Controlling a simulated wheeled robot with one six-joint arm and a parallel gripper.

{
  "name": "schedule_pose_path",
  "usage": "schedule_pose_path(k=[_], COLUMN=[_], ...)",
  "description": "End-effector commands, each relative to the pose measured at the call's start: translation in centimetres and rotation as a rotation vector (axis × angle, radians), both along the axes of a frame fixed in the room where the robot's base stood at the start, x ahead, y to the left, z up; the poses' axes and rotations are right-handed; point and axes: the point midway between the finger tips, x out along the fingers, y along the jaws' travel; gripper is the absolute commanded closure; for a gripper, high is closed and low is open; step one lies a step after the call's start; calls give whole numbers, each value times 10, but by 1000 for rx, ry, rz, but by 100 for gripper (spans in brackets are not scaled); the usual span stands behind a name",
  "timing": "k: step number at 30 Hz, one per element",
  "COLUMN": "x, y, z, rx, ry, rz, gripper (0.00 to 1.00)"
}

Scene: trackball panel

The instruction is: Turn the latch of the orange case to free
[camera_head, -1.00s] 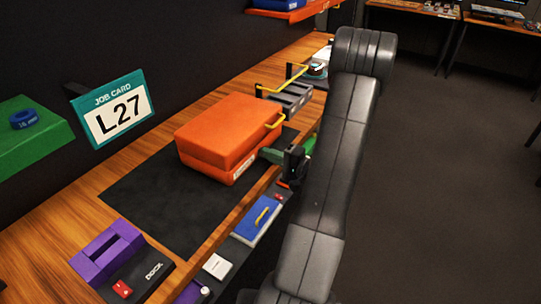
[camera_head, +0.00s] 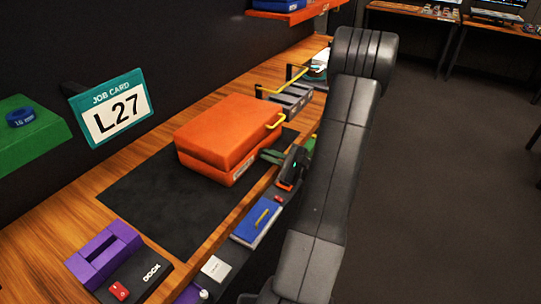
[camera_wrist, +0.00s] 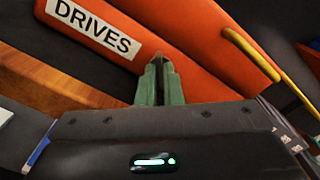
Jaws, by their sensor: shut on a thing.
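The orange case (camera_head: 225,132) lies closed on a dark mat on the bench, its yellow handle (camera_head: 275,121) at the right. In the wrist view its front (camera_wrist: 205,75) runs at a slant, with a white DRIVES label (camera_wrist: 92,28) at the upper left and the yellow handle (camera_wrist: 262,62) at the right. My gripper (camera_head: 268,155) is at the case's front. In the wrist view its green fingers (camera_wrist: 158,65) are close together against the case front by the lid seam. The latch is hidden by the fingers, which are shut on it.
A blue drawer-like panel (camera_head: 257,221) with a yellow handle sits below the bench edge. A purple dock block (camera_head: 103,256) is at the near left, and grey holders (camera_head: 290,97) stand beyond the case. The mat (camera_head: 165,205) left of the case is clear.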

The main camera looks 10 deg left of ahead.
Motion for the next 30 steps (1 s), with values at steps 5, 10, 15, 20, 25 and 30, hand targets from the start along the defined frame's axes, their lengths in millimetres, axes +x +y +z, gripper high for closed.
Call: schedule_pose_path(k=[5, 10, 15, 20, 25, 30], x=[-1, -1, 0, 0, 0, 0], y=[0, 0, 0, 0, 0, 0], z=[0, 1, 1, 0, 0, -1], rx=[63, 122, 175, 215, 243, 260], ry=[158, 305, 433, 529, 600, 639], rz=[1, 0, 0, 0, 0, 0], gripper=[100, 100, 100, 100, 100, 100])
